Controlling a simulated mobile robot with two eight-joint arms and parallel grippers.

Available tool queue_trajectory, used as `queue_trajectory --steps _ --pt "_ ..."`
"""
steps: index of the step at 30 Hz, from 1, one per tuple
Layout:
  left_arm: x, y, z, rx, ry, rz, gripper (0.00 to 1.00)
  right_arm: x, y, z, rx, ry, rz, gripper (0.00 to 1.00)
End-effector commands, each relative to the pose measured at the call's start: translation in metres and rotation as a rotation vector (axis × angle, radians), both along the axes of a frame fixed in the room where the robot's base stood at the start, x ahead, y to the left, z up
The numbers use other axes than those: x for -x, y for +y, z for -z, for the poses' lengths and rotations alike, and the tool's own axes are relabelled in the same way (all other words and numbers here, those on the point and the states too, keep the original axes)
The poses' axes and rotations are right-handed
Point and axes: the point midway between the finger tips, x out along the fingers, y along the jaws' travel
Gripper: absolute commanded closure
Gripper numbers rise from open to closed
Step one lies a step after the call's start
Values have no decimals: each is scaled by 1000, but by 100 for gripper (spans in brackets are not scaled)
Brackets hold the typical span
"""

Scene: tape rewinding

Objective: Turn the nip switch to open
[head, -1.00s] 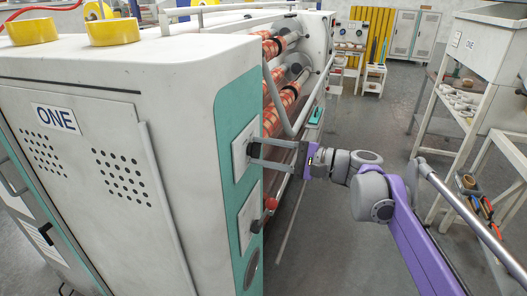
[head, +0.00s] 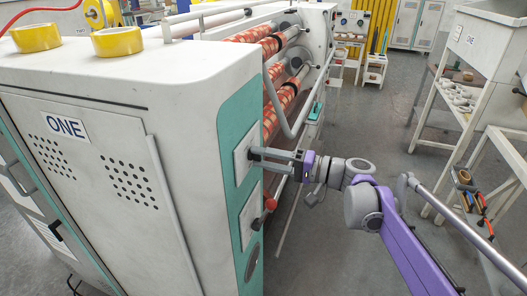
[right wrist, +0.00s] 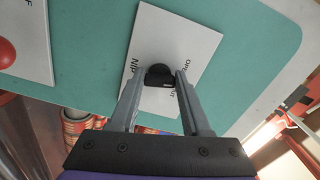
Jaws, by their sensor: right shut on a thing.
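The nip switch (right wrist: 160,73) is a black knob on a white plate (right wrist: 190,38) with NIP and partly hidden OPEN lettering, on the machine's teal panel. The plate also shows in the head view (head: 241,148), where the knob is hidden or too small to make out. My right gripper (right wrist: 160,84) is shut on the knob, with one finger on each side of it. In the head view the right gripper (head: 255,157) reaches the plate from the right. My left gripper is not in view.
Below the nip plate is another plate with a red-knobbed lever (head: 270,204); its red knob also shows in the right wrist view (right wrist: 6,53). A shelf rack (head: 463,100) stands at right, with open floor between.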

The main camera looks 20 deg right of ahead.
Motion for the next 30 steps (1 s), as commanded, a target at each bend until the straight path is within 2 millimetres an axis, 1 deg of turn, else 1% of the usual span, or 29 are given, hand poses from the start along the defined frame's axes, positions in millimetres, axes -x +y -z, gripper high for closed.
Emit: queue_trajectory --steps 1,3,12,18,30 --pt "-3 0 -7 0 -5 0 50 -1 0 -4 20 -34 0 100" --pt "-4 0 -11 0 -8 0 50 -1 0 -3 49 -76 0 100" --pt "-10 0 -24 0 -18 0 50 -1 -1 -1 135 -203 2 100" --pt "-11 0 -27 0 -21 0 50 -1 -1 0 161 -241 2 100" --pt "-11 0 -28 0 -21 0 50 -1 -1 0 167 -250 3 100"
